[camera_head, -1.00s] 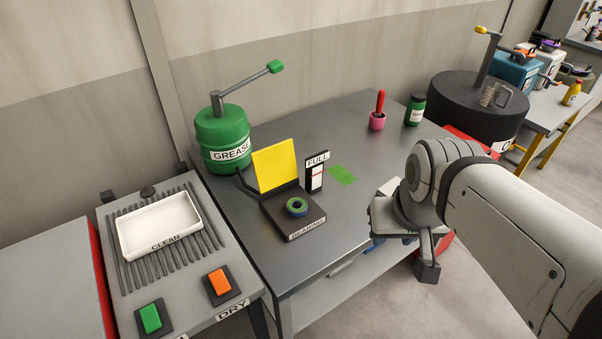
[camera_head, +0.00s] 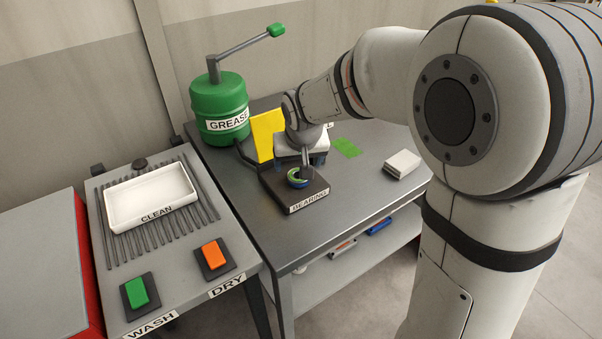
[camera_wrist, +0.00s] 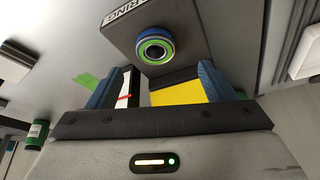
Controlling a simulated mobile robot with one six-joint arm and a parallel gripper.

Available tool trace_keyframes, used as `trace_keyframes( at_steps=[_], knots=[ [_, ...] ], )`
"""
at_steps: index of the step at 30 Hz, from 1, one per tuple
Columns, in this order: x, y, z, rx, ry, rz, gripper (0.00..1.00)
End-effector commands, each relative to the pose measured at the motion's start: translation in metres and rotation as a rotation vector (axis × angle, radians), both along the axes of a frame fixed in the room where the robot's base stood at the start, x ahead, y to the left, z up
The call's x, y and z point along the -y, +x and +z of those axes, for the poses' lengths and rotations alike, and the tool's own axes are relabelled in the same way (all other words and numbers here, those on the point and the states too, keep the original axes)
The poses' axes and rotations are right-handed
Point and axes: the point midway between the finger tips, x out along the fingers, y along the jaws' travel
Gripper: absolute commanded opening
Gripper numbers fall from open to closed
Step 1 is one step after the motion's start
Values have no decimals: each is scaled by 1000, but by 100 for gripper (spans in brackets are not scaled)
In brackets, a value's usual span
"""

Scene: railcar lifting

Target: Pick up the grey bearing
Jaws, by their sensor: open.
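The bearing (camera_head: 297,180) is a small ring with green and blue bands and a grey inner ring. It sits on the dark stand labelled BEARING (camera_head: 308,197) on the grey table. My gripper (camera_head: 304,160) is above the rear of the stand, close behind the bearing, and partly covers it. In the wrist view the bearing (camera_wrist: 154,44) lies beyond the fingertips, roughly centred between them. My gripper (camera_wrist: 158,84) shows two blue-padded fingers spread apart with nothing held between them.
A yellow panel (camera_head: 265,135) stands at the back of the stand, beside the green GREASE drum (camera_head: 220,105). A gauge (camera_wrist: 124,90) shows between my fingers in the wrist view. A white block (camera_head: 402,163) lies on the table's right. The white CLEAN tray (camera_head: 150,195) is at left.

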Motion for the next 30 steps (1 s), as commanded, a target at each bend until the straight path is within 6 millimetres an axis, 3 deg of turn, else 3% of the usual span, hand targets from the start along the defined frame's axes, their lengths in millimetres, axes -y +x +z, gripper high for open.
trace_keyframes(
  at_steps=[18,27,30],
  knots=[
    [1,32,-66,-1,-1,0,76],
    [1,35,-71,1,-1,0,76],
    [1,35,-71,1,0,-1,69]
  ],
)
